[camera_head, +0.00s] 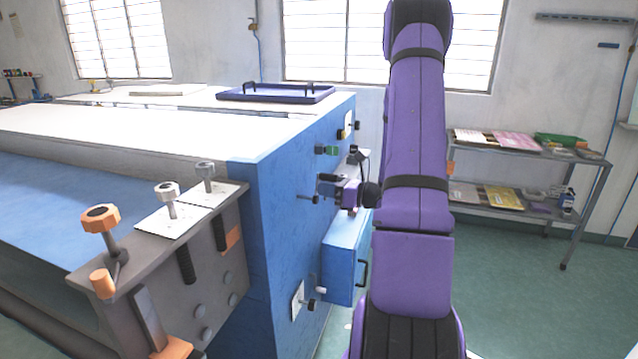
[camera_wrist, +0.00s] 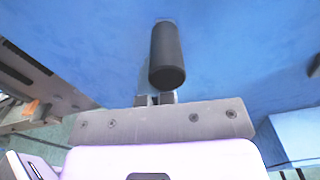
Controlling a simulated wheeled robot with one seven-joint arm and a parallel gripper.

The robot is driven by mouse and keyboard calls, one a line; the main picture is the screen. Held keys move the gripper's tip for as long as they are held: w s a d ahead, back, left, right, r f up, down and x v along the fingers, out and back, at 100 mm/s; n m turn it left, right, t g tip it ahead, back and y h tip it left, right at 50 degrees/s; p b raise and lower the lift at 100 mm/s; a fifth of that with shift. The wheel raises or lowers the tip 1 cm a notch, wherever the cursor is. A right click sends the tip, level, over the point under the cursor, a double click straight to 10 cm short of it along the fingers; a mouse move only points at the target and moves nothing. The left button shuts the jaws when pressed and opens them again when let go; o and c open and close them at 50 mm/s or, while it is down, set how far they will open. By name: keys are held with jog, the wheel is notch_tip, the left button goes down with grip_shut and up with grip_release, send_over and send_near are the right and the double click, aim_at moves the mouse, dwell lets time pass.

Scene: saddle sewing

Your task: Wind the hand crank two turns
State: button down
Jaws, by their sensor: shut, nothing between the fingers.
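The hand crank's dark cylindrical grip (camera_wrist: 167,58) sticks out from the blue machine panel towards the camera in the wrist view. The rest of the crank cannot be made out there. My gripper (camera_wrist: 154,100) is just below the grip in that view, with its short dark fingers shut and empty. In the head view, my gripper (camera_head: 312,197) reaches left to the side of the blue machine (camera_head: 275,190). A small dark bar, which looks like the crank grip (camera_head: 327,178), shows just above it. Whether the fingers touch the grip cannot be told.
A blue box with a black handle (camera_head: 345,255) juts from the panel below my gripper. A green knob (camera_head: 328,150) is above. A bracket with orange and grey knobs (camera_head: 150,250) stands at the front left. A shelf (camera_head: 470,210) is at the right, with open floor before it.

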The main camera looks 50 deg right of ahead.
jog(key=shift+s+a+r, duration=0.15)
jog(key=shift+a, duration=0.25)
jog(key=shift+s+a+r, duration=0.1)
jog(key=shift+a, duration=0.3)
jog(key=shift+s+a+r, duration=0.1)
jog(key=shift+s+a, duration=0.25)
jog(key=shift+a, duration=0.4)
jog(key=shift+s+a+r, duration=0.1)
jog(key=shift+s+a, duration=0.25)
jog(key=shift+a, duration=0.4)
jog(key=shift+a, duration=0.1)
jog(key=shift+s+a+r, duration=0.15)
jog(key=shift+s+a, duration=0.15)
jog(key=shift+a, duration=0.4)
jog(key=shift+a, duration=0.1)
jog(key=shift+s+a+r, duration=0.1)
jog(key=shift+s+a, duration=0.25)
jog(key=shift+a, duration=0.35)
